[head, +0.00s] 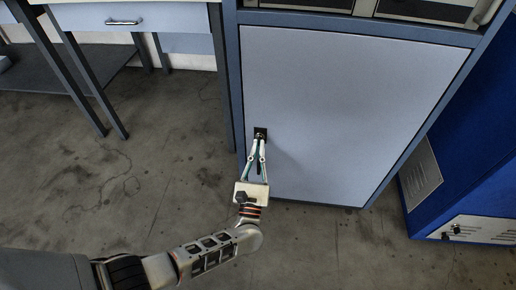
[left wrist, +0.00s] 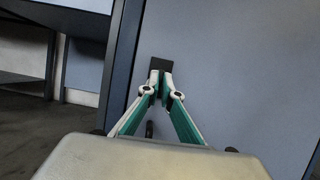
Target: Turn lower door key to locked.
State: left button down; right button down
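The lower door (head: 345,100) is a flat light blue-grey panel in a darker blue frame, and it looks closed. A small black lock plate (head: 260,132) sits near its left edge; it also shows in the left wrist view (left wrist: 158,64). My left gripper (head: 259,143) reaches up to the lock, its two fingers drawn together at the tips right in front of the plate. In the left wrist view the fingertips (left wrist: 161,84) pinch a narrow dark piece, seemingly the key, which they mostly hide. The key's turn angle cannot be made out. My right gripper is not in view.
A blue cabinet (head: 475,130) with a vent panel stands to the right of the door. A table with a drawer (head: 130,18) and dark legs stands to the left. The concrete floor (head: 150,190) in front is clear.

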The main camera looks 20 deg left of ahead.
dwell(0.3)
pick_arm(q)
jog(key=c, duration=2.3)
grip_release()
jog(key=shift+r, duration=0.1)
jog(key=shift+r, duration=4.9)
